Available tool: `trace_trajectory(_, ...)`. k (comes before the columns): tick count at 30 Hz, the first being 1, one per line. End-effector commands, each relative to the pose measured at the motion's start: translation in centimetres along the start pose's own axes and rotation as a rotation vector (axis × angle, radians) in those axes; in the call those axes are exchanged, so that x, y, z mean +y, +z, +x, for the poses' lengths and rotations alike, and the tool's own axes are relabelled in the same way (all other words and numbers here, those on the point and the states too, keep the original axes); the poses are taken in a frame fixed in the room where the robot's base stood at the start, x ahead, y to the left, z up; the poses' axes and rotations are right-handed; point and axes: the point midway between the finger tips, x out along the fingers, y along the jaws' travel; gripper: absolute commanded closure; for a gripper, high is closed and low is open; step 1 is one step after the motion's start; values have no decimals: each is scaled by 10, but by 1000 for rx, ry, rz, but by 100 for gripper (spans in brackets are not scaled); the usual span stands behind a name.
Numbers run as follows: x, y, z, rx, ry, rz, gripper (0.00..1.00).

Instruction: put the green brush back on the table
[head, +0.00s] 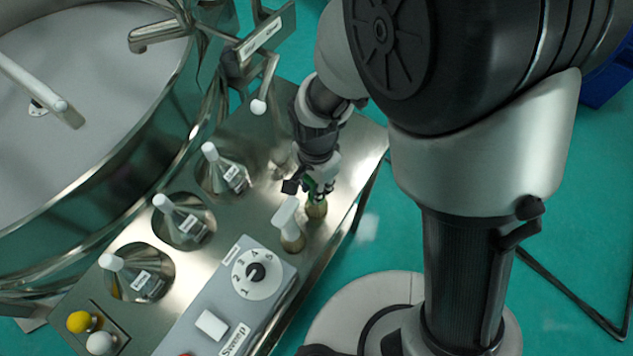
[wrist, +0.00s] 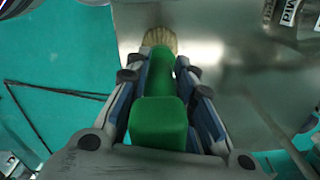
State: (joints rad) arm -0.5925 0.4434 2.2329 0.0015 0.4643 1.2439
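The green brush (wrist: 161,78) has a green handle and pale tan bristles. It stands between my gripper's two fingers (wrist: 162,66) in the wrist view, with the fingers close against both sides of the handle. In the head view my gripper (head: 319,185) points down over the right part of the metal table (head: 345,150). The brush's bristles (head: 317,209) show below the fingers, bristle end down, at or just above the tabletop; I cannot tell whether they touch. Most of the handle is hidden by the gripper in the head view.
A white-handled brush (head: 287,222) stands just left of my gripper. Several labelled flasks (head: 222,171) with white stoppers sit in the table's holes. A control box (head: 245,285) with a dial is at the front. The large round sieve (head: 95,165) fills the left.

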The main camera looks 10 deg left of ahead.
Motion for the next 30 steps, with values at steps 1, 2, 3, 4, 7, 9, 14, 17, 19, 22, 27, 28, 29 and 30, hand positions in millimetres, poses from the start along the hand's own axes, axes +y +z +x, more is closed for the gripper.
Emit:
trace_trajectory(1, 0, 0, 0, 0, 0, 0, 72)
trace_trajectory(2, 0, 0, 0, 0, 0, 0, 70)
trace_trajectory(3, 0, 0, 0, 0, 0, 0, 68)
trace_trajectory(4, 0, 0, 0, 0, 0, 0, 66)
trace_trajectory(7, 0, 0, 0, 0, 0, 0, 59)
trace_trajectory(9, 0, 0, 0, 0, 0, 0, 59)
trace_trajectory(14, 0, 0, 0, 0, 0, 0, 59)
trace_trajectory(17, 0, 0, -2, 0, 0, 0, 59)
trace_trajectory(19, 0, 0, -6, 0, 0, 0, 59)
trace_trajectory(22, -1, 0, -21, 1, -4, 0, 59)
trace_trajectory(27, -1, 0, -58, 2, -5, 0, 59)
trace_trajectory(28, -1, 0, -65, 2, -6, 0, 59)
trace_trajectory(29, -1, 0, -72, 2, -5, 0, 59)
trace_trajectory(30, -1, 0, -80, 2, -5, 0, 59)
